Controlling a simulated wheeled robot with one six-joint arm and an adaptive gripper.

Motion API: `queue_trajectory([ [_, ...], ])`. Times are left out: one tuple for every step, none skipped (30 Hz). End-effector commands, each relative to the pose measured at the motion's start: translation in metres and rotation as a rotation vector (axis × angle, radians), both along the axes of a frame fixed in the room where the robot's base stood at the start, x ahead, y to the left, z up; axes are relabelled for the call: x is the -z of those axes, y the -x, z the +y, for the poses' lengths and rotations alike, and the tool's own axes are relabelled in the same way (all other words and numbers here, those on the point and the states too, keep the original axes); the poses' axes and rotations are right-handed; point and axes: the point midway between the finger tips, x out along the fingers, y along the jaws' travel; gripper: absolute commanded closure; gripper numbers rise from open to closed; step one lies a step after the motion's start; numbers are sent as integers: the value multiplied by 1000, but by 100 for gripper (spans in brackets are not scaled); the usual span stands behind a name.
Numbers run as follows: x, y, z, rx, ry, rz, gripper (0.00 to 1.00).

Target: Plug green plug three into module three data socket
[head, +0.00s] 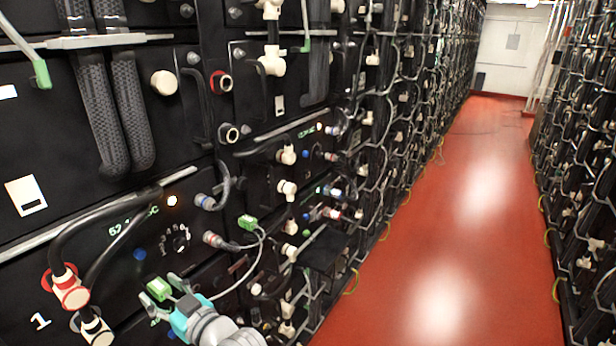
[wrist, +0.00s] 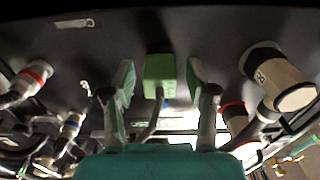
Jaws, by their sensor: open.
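My gripper (head: 161,292) is at the front of the lower-left black module (head: 110,270), its jaws apart. A green plug (head: 158,289) is between the fingers. In the wrist view the plug (wrist: 159,75) has a gap to each finger of my gripper (wrist: 160,82), and a grey cable (wrist: 151,124) runs from it. I cannot tell if the plug is fully seated in a socket behind it. Another green plug (head: 248,222) is at the module's right end, with a grey cable looping down towards my gripper. The number three is not readable on any module.
Thick black cables with red-ringed (head: 70,290) and white connectors (head: 95,328) stand out at the lower left, beside a painted "1". Connectors with grey cables (head: 212,240) project near the module's right side. The red aisle floor (head: 450,240) is clear.

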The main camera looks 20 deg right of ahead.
Motion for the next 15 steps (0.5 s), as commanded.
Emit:
queue_trajectory([
  [0,0,0,0,0,0,44],
  [0,0,0,0,0,0,44],
  [0,0,0,0,0,0,44],
  [0,0,0,0,0,0,49],
  [0,0,0,0,0,0,56],
  [0,0,0,0,0,0,66],
  [0,0,0,0,0,0,74],
  [0,0,0,0,0,0,81],
  [0,0,0,0,0,0,91],
  [0,0,0,0,0,0,99],
  [0,0,0,0,0,0,100],
  [0,0,0,0,0,0,100],
  [0,0,0,0,0,0,100],
  [0,0,0,0,0,0,100],
  [0,0,0,0,0,0,100],
])
